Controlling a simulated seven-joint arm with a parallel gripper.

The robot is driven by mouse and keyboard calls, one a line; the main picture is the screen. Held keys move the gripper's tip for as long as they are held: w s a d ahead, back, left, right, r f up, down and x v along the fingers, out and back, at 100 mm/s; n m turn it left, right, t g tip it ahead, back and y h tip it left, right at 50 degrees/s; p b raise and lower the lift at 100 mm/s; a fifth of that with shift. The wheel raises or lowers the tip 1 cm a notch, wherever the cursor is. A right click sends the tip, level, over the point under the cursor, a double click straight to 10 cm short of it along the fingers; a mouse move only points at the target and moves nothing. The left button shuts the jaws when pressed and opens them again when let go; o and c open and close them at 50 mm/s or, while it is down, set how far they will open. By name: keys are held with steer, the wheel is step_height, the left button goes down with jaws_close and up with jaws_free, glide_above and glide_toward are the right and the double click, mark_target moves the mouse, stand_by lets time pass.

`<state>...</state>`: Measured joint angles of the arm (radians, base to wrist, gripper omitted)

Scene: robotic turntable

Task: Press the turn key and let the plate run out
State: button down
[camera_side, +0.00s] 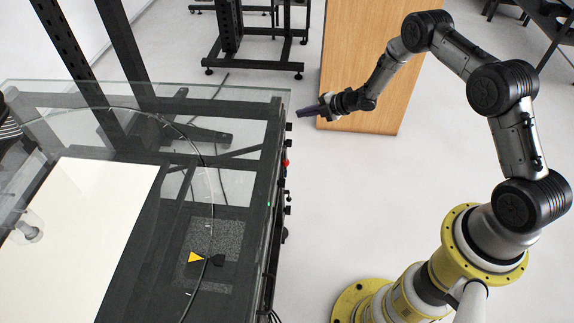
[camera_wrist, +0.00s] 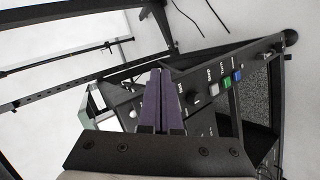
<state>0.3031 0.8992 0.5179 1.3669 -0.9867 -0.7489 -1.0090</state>
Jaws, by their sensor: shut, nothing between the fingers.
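The control panel (camera_wrist: 205,85) is on the frame's side in the wrist view. It carries a grey-white key (camera_wrist: 213,88), a green key (camera_wrist: 227,82) and a blue key (camera_wrist: 238,75) in a row, with small labels too blurred to read surely. The glass plate (camera_side: 250,100) lies over the black frame in the side view. A yellow triangle (camera_side: 195,257) and a black marker (camera_side: 217,260) sit close together near its curved line. My gripper (camera_side: 299,114) is shut and empty, just right of the frame's edge. Its purple fingers (camera_wrist: 160,72) point towards the panel, apart from the keys.
A black knob (camera_wrist: 194,97) sits beside the keys. Red (camera_side: 285,163) and blue (camera_side: 283,173) parts stick out of the frame's side. A wooden cabinet (camera_side: 365,60) stands behind my gripper.

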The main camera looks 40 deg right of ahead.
steer(key=s+f+m+g, duration=0.1)
steer(key=s+f, duration=0.4)
steer(key=f, duration=0.4)
steer(key=s+f+g, duration=0.1)
steer(key=s+f, duration=0.5)
steer(key=f, duration=0.3)
steer(key=shift+d+m, duration=0.2)
steer(key=shift+m, duration=0.2)
steer(key=w+a, duration=0.6)
steer(key=shift+w+a, duration=0.15)
steer(key=shift+a, duration=0.1)
stand_by(1.1)
steer(key=shift+w+a, duration=0.15)
steer(key=shift+w, duration=0.05)
